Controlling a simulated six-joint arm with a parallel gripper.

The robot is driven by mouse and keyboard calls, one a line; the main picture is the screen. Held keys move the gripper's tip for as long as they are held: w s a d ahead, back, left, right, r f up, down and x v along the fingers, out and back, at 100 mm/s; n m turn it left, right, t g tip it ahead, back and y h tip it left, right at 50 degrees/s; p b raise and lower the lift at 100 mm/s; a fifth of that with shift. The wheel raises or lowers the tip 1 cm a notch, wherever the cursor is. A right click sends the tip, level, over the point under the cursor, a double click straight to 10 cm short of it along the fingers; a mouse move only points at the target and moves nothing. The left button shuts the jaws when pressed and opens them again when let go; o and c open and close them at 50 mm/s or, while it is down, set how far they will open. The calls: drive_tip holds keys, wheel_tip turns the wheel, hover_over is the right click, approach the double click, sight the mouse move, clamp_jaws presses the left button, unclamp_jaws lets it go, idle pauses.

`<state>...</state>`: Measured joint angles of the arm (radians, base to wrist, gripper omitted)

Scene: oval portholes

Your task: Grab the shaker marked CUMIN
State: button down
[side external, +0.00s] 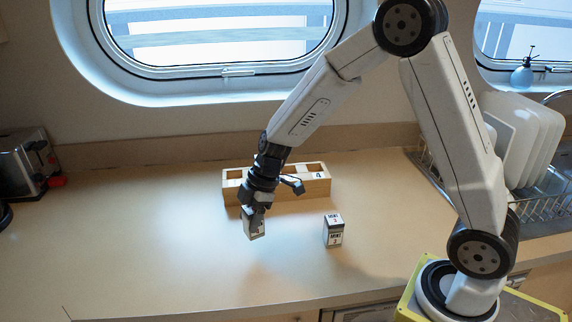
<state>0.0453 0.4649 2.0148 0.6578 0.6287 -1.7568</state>
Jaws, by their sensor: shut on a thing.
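My gripper (258,207) is shut on a small grey shaker (254,228). It points down, and the shaker hangs upright or nearly so between the fingers. I cannot tell whether the shaker touches the counter. Its label is mostly hidden by the fingers and too small to read. A second shaker (333,231), dark-sided with a white top and a white label, stands on the counter to the right, apart from my gripper. Its lettering is too small to read surely.
A wooden rack (312,187) with compartments, one marked 4, stands behind my gripper. A toaster (27,163) is at the far left. A dish rack (535,207) with white plates is at the right. The counter's left and front (150,240) are clear.

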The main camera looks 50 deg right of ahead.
drive_tip(key=s+d+r, duration=0.1)
drive_tip(key=s+r, duration=0.7)
drive_tip(key=s, duration=0.4)
drive_tip(key=shift+s+r, duration=0.15)
drive_tip(key=shift+s, duration=0.15)
idle(0.5)
